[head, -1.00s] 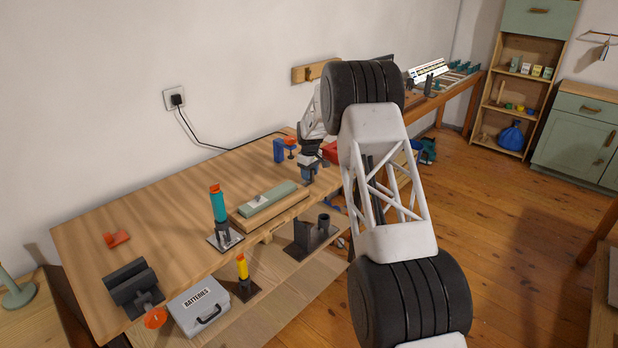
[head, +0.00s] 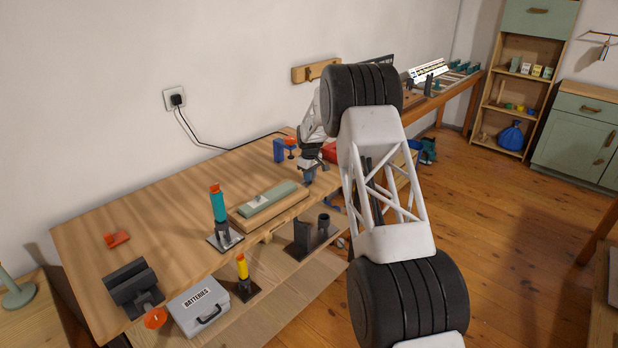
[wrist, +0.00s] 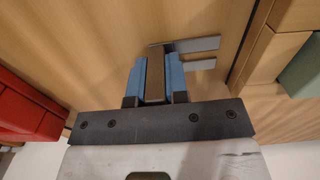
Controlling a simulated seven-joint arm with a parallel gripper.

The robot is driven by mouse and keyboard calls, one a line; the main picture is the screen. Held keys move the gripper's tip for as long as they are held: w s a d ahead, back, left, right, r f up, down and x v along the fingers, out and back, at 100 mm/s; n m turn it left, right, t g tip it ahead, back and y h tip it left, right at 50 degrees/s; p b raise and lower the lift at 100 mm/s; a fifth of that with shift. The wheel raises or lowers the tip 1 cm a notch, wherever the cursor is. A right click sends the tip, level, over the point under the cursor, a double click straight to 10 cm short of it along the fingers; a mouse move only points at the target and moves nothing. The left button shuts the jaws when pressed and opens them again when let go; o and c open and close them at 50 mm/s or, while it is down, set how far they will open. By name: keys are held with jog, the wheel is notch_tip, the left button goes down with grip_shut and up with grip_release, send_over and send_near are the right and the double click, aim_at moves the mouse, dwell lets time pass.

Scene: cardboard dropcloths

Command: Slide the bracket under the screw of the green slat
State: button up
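The green slat (head: 280,192) lies on a wooden board near the front edge of the workbench. A small pale patch (head: 257,201) shows on it; I cannot make out the screw. In the wrist view, the slat's end (wrist: 303,72) shows at the right edge. My gripper (head: 308,178) is just right of the slat's far end, apart from it. In the wrist view, the blue fingers of my gripper (wrist: 156,72) are closed around a grey metal bracket (wrist: 190,45). The bracket's two flat prongs point right, toward the slat's side, over the wooden bench top.
The wooden board (head: 238,221) carries the slat. A teal bottle-like tool (head: 218,205) stands at its left end. A blue clamp (head: 279,151) stands behind. A red box (wrist: 25,108) is left in the wrist view. The bench's back middle is clear.

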grip_shut()
jog(key=shift+r, duration=0.1)
jog(key=shift+r, duration=1.6)
jog(key=shift+s+r, duration=0.1)
jog(key=shift+s, duration=0.15)
jog(key=s+d+r, duration=0.1)
jog(key=s+d, duration=0.1)
jog(key=s, duration=1.3)
jog(key=shift+s+r, duration=0.2)
